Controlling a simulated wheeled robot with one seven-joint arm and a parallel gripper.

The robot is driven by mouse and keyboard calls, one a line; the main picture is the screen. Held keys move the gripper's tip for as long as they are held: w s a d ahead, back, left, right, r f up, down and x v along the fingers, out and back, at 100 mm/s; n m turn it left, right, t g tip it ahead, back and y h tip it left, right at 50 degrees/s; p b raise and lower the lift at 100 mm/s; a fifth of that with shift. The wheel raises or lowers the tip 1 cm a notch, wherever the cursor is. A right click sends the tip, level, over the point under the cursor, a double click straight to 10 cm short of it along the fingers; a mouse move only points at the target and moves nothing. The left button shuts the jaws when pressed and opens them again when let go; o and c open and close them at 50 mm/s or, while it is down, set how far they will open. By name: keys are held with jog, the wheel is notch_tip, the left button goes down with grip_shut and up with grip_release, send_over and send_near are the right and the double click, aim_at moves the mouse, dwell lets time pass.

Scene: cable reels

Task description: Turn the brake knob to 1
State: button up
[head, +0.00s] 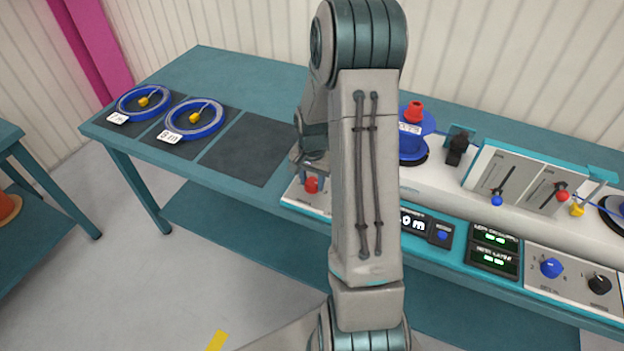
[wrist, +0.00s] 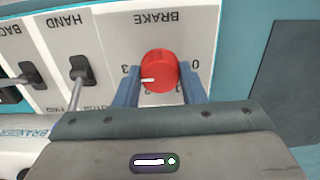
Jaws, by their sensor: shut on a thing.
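The red brake knob (wrist: 159,70) sits on a pale panel under the word BRAKE, which reads upside down in the wrist view. My gripper (wrist: 161,82) has one blue finger on each side of the knob and is shut on it. A 0 shows at the right of the dial. The lower numbers are partly hidden by the knob and fingers. In the head view the knob (head: 311,185) shows below my gripper (head: 312,168), left of my arm.
Beside the brake are the HAND lever (wrist: 82,70) and another lever (wrist: 30,74). On the bench (head: 250,72) are two blue cable rings (head: 219,125) on dark mats, a blue reel (head: 412,147), slider levers and a blue knob (head: 551,268). One dark mat (head: 244,150) is empty.

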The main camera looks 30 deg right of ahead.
jog(key=n+b, duration=0.1)
jog(key=n, duration=0.4)
jog(key=shift+n+b, duration=0.3)
jog(key=n, duration=0.6)
jog(key=n+p, duration=0.1)
jog(key=n, duration=0.5)
jog(key=shift+r+n, duration=0.1)
jog(key=shift+n, duration=0.2)
jog(key=n+p, duration=0.1)
jog(key=n, duration=0.4)
jog(key=shift+p, duration=0.4)
jog(key=shift+n, duration=0.3)
jog(key=o, duration=1)
